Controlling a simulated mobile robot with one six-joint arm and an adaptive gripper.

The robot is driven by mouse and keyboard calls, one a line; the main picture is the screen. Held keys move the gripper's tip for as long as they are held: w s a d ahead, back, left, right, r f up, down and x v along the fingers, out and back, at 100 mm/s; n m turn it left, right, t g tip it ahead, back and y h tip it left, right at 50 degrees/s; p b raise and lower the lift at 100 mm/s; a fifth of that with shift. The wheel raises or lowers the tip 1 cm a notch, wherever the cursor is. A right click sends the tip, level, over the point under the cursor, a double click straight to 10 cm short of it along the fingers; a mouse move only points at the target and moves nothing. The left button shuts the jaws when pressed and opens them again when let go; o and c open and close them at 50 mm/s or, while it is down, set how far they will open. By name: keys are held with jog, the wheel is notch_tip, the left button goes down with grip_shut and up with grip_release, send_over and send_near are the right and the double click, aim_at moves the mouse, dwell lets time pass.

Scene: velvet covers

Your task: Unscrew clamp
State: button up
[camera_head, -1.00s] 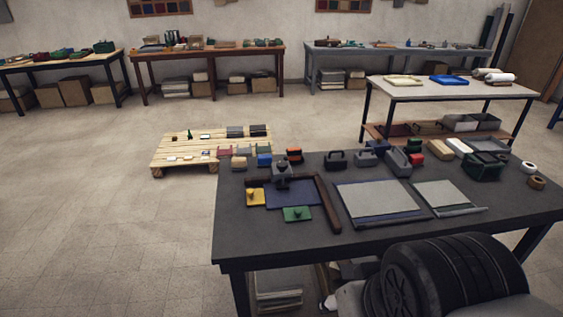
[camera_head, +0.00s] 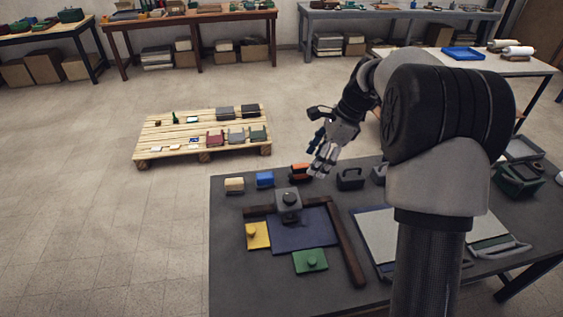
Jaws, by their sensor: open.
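A grey block with a round knob on top (camera_head: 288,205), which looks like the clamp, sits on the dark table at the back edge of a dark blue velvet piece (camera_head: 305,232). It is at the brown L-shaped bar (camera_head: 343,245), but its exact contact with the bar cannot be told. A yellow block with a knob (camera_head: 257,236) lies at the left edge of the velvet, and a green one (camera_head: 311,261) at its front edge. My gripper (camera_head: 320,166) is open and empty, fingers pointing down, above the table's back edge, behind and right of the grey block.
Beige (camera_head: 234,185), blue (camera_head: 265,179) and orange (camera_head: 301,172) blocks line the table's back edge. A dark handled block (camera_head: 350,179) stands right of them. My arm hides much of the table's right side. A wooden pallet (camera_head: 200,135) stands on the floor behind.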

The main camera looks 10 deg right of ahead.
jog(key=w, duration=0.1)
jog(key=b, duration=0.6)
send_near(290, 196)
jog(key=shift+m, duration=0.3)
jog(key=x, duration=0.8)
jog(key=shift+a+f, duration=0.1)
jog(key=shift+f, duration=0.2)
jog(key=c, duration=1)
jog(key=shift+c, duration=0.2)
jog(key=shift+p, duration=0.35)
